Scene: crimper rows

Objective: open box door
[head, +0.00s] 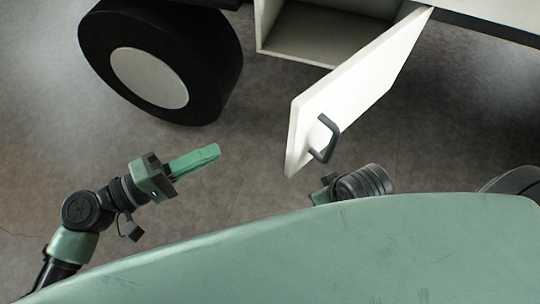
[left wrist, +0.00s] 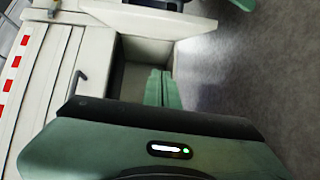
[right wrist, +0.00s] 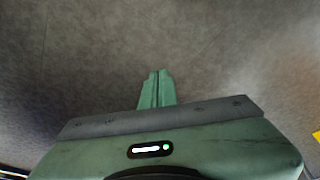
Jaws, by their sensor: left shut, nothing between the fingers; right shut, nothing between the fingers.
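The box door (head: 360,85) is a white panel standing swung open from the pale box (head: 310,30), whose interior shows in the head view. A dark bar handle (head: 324,138) is on the door's face near its free end. My left gripper (head: 217,151) is shut and empty, left of the door's free end and apart from it. Its green fingers (left wrist: 162,75) overlap the box opening in the left wrist view. My right gripper (right wrist: 156,75) is shut and empty over bare floor. In the head view its fingers are hidden; its wrist is just below the door's free end.
A black wheel (head: 160,60) with a pale hub stands left of the box. A red and white striped strip (left wrist: 14,75) runs along the pale body in the left wrist view. Grey concrete floor (head: 240,190) is clear between my left gripper and the door.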

